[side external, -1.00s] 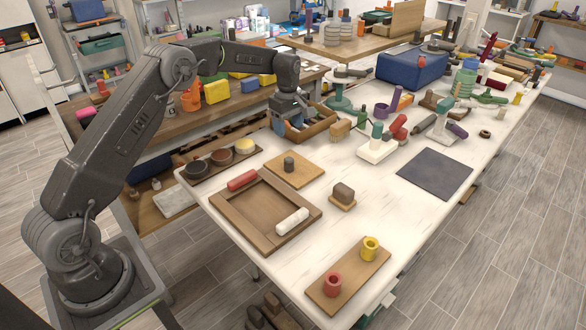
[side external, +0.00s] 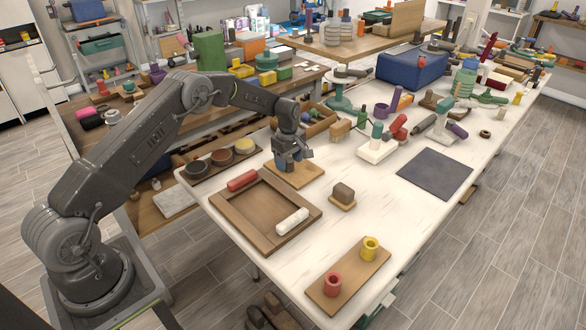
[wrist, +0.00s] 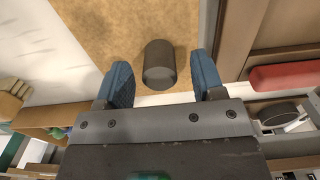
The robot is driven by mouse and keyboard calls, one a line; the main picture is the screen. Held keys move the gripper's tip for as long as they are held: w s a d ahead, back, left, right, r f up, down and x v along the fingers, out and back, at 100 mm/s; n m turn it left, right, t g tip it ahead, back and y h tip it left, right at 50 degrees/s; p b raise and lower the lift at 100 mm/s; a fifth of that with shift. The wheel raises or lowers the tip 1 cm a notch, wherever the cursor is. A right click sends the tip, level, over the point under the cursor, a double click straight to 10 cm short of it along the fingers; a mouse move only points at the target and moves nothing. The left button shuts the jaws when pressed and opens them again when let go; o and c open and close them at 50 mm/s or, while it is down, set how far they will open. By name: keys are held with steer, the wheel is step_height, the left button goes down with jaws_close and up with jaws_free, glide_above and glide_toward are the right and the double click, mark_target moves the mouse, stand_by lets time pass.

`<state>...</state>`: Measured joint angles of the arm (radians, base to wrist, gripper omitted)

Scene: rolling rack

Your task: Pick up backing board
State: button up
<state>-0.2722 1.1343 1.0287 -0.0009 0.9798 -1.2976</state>
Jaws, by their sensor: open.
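The backing board appears to be the flat tan board (side external: 308,175) with a dark upright knob, lying on the white table behind the wooden tray. In the wrist view the board (wrist: 110,35) fills the upper middle, and its dark grey cylindrical knob (wrist: 160,62) stands near the board's lower edge. My gripper (side external: 290,162) is over the board, pointing down, and hides the knob in the side view. In the wrist view my gripper (wrist: 163,80) is open, with blue fingers on either side of the knob and visible gaps to both. It holds nothing.
A wooden tray (side external: 240,222) with a red roller (side external: 242,181) and a white roller (side external: 292,221) lies in front of the board. A small block on a base (side external: 342,195) is to the right.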

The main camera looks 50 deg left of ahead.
steer(key=shift+f, duration=0.6)
steer(key=shift+c, duration=0.3)
jaws_close()
steer(key=shift+r, duration=0.15)
